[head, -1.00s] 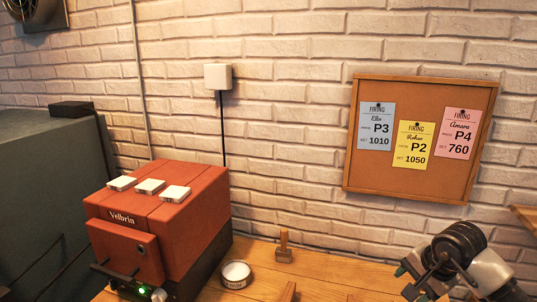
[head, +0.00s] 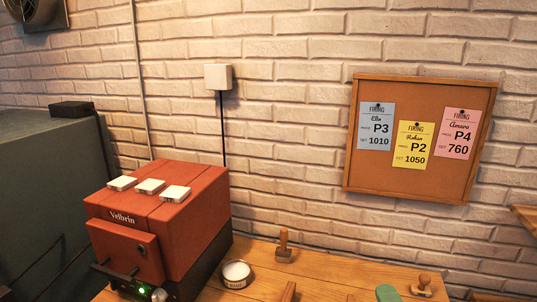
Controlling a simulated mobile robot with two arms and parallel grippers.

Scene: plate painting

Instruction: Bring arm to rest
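Neither of my grippers shows in the head view now, and no part of my arms is in sight. A wooden table (head: 328,277) fills the lower part of the view. A red-brown kiln (head: 182,232) marked Velbrin stands on its left side, with a green light low on its front. A wooden stamp (head: 284,246) stands upright near the wall. A second stamp (head: 422,285) and a green pad or object (head: 387,293) are at the lower right.
Three white tiles (head: 149,187) lie on the kiln's top. A small round tin (head: 235,273) stands beside the kiln. A corkboard (head: 416,182) with three firing cards hangs on the brick wall. A wooden shelf edge (head: 525,216) juts in at the right.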

